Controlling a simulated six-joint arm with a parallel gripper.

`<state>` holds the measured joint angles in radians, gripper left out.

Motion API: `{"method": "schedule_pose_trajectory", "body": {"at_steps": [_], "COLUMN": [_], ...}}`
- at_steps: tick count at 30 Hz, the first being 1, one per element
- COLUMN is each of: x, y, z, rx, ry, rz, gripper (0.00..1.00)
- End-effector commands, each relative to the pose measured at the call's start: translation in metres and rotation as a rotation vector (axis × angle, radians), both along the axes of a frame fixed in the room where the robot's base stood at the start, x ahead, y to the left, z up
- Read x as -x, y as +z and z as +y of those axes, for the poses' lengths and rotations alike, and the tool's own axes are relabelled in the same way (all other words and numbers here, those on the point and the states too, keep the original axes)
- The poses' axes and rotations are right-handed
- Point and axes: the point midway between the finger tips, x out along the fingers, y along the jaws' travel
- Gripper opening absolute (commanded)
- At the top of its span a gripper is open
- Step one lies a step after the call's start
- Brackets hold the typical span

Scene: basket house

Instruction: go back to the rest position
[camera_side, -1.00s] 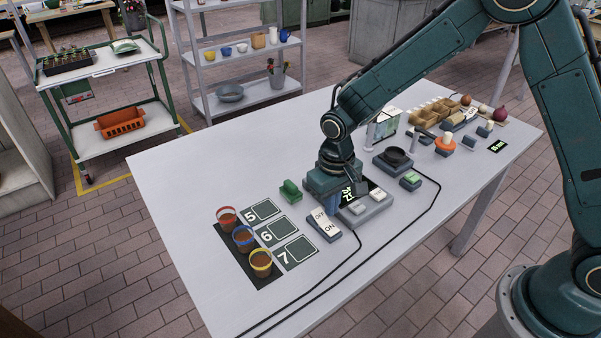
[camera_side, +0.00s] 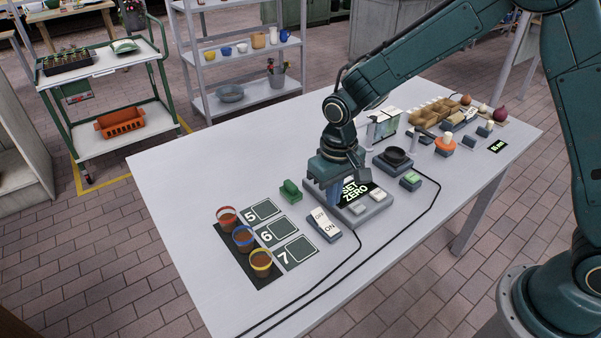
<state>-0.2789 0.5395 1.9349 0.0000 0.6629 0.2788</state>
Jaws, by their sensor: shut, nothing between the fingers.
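My gripper (camera_side: 333,190) points down above the white table (camera_side: 190,170), over the left part of a grey panel with a dark "SET ZERO" display (camera_side: 357,190) and two light buttons. Its jaws are shut and hold nothing. The small gap between the fingertips and the panel is hard to judge. An ON/OFF rocker switch (camera_side: 323,222) lies just in front of it, apart from the gripper.
Three brown-filled cups (camera_side: 243,238) stand by cards marked 5, 6 and 7 at left. A green block (camera_side: 290,190) sits beside the gripper. A black round plate (camera_side: 398,157) and an orange-collared item (camera_side: 445,146) stand at right. Black cables cross the table front.

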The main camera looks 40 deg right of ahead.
Motion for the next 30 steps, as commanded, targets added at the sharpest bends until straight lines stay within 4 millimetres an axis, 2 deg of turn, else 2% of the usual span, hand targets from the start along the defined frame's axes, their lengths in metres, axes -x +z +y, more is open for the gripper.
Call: {"method": "schedule_pose_trajectory", "body": {"at_steps": [5,14,21,30], "x": [0.004,0.027,0.055,0.097], "y": [0.021,0.081,0.126,0.169], "z": [-0.007,-0.031,-0.052,-0.075], "rx": [-0.007,-0.022,-0.031,-0.034], "ry": [-0.001,-0.003,-0.003,-0.002], "rz": [-0.025,-0.1,-0.166,-0.25], "gripper": [0.0,0.0,0.0,0.0]}}
